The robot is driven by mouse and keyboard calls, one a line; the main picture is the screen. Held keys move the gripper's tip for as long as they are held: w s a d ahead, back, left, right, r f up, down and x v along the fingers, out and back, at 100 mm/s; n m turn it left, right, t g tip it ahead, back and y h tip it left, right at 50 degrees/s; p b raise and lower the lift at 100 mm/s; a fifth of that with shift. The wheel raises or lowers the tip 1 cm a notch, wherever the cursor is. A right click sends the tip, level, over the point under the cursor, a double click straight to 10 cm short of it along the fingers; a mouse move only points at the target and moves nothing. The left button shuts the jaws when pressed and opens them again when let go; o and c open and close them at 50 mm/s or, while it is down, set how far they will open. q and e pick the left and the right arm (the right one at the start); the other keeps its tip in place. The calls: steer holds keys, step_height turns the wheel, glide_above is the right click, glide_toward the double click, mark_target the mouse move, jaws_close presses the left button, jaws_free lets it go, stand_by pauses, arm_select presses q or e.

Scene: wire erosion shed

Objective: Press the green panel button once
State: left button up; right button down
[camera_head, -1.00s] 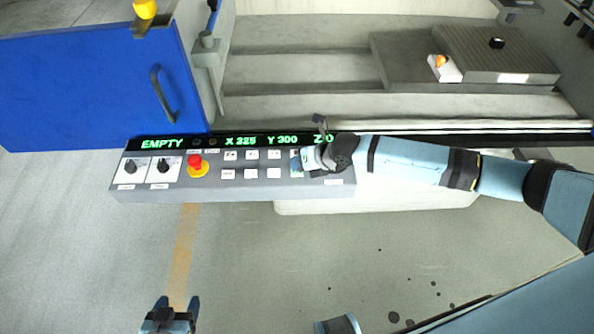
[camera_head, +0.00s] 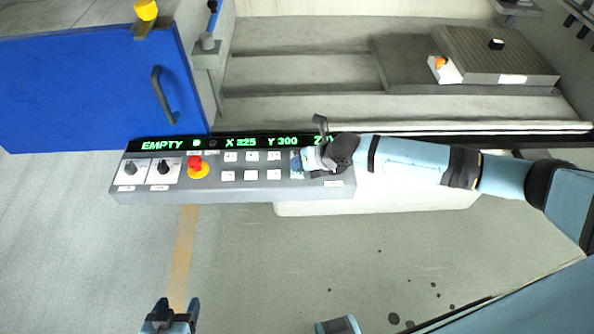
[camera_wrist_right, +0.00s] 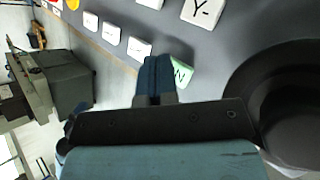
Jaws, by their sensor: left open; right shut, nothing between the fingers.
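The control panel (camera_head: 240,187) is a grey box with a black display strip showing green text. The green panel button (camera_wrist_right: 183,74) shows in the right wrist view just right of my fingertips, partly covered by them. My right gripper (camera_wrist_right: 155,66) is shut with nothing between its fingers, and its tips are at the button's edge; I cannot tell whether they touch it. My left gripper (camera_head: 178,303) is open and empty, low over the floor, away from the panel.
A red emergency stop (camera_head: 195,163) on a yellow base, two black knobs (camera_head: 163,167) and several white keys are on the panel. A blue door (camera_head: 90,90) stands behind it at left. A grey block (camera_head: 497,55) sits in the machine bay. Floor in front is clear.

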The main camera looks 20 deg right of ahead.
steer(key=shift+r, duration=0.35)
steer(key=shift+r+p, duration=1.75)
steer(key=shift+r, duration=0.8)
steer(key=shift+f, duration=0.1)
steer(key=s+a+m+t+y+p, duration=0.25)
steer(key=s+a+m, duration=0.75)
steer(key=m, duration=0.5)
steer(key=s+d+f+m+t+h+p, duration=0.1)
steer(key=s+d+f+m+h, duration=0.1)
steer(key=s+d+m, duration=0.4)
steer(key=s+d+f+m+t+h+p, duration=0.1)
steer(key=s+d+m+h, duration=0.3)
steer(key=s+m, duration=0.5)
steer(key=d+f+m, duration=0.1)
steer(key=d+m, duration=0.1)
steer(key=m, duration=0.2)
steer(key=shift+d, duration=0.35)
